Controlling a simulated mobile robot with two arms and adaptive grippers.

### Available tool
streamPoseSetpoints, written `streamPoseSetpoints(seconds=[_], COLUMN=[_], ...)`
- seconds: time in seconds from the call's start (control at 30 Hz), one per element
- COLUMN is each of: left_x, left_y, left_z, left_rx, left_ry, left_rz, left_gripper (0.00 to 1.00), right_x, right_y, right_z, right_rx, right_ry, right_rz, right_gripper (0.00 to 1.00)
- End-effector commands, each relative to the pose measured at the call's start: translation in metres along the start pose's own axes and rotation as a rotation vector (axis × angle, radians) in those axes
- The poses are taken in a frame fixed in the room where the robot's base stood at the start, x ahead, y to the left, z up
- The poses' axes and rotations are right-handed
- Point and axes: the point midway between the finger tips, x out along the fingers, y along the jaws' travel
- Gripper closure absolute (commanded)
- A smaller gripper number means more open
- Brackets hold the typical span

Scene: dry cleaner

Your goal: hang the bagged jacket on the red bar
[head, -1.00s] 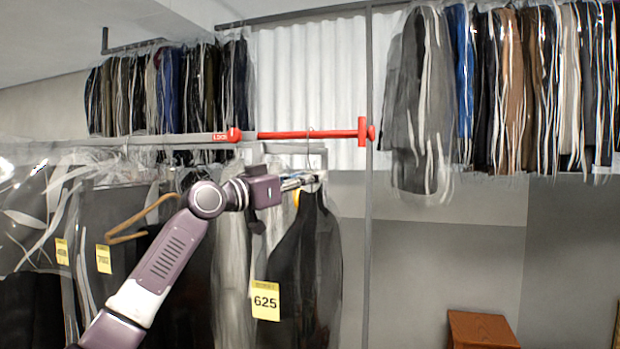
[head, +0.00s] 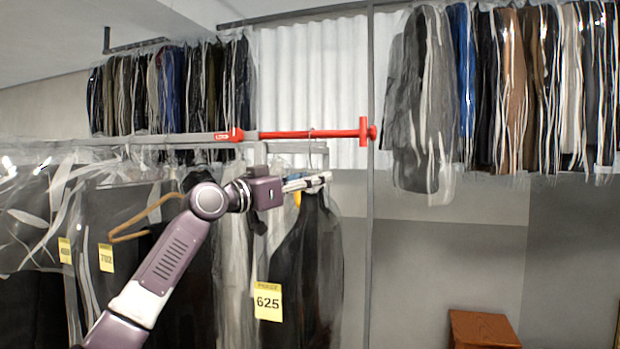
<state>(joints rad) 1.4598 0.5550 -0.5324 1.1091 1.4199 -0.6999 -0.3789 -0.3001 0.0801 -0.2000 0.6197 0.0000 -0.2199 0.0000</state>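The bagged jacket (head: 318,250) is dark under clear plastic and hangs upright, with a yellow tag 625 (head: 268,301). Its thin hanger hook (head: 310,150) rises to the red bar (head: 300,134) and appears to be over it, near the bar's right end; exact contact is too small to tell. My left gripper (head: 316,181) is at the hanger's neck, just below the bar. Its pale fingers overlap the hanger, and whether they grip it cannot be made out. My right gripper is not in view.
Bagged garments (head: 110,230) hang on the rail at left, with a wooden hanger (head: 145,222) among them. More garments hang at back left (head: 170,85) and upper right (head: 500,85). A grey post (head: 370,230) stands right of the jacket. A brown box (head: 484,329) is at lower right.

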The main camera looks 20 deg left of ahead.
Motion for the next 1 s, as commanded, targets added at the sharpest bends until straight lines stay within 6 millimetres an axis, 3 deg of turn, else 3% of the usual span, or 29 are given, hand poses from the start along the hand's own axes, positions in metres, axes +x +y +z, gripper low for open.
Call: streamPoseSetpoints(seconds=[0.27,0.7,1.0], left_x=[-0.018,-0.095,-0.121], left_y=[-0.001,-0.001,0.001], left_z=[0.0,-0.002,-0.003], left_rx=[0.001,0.003,0.001], left_ry=[0.003,0.005,0.007], left_rz=[-0.001,-0.003,0.0], left_gripper=[0.61,0.61,0.61], right_x=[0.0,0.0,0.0], right_y=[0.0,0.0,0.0], right_z=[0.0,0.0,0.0], right_rx=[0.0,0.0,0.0], right_ry=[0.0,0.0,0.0], right_rz=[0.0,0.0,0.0], right_gripper=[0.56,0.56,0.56])
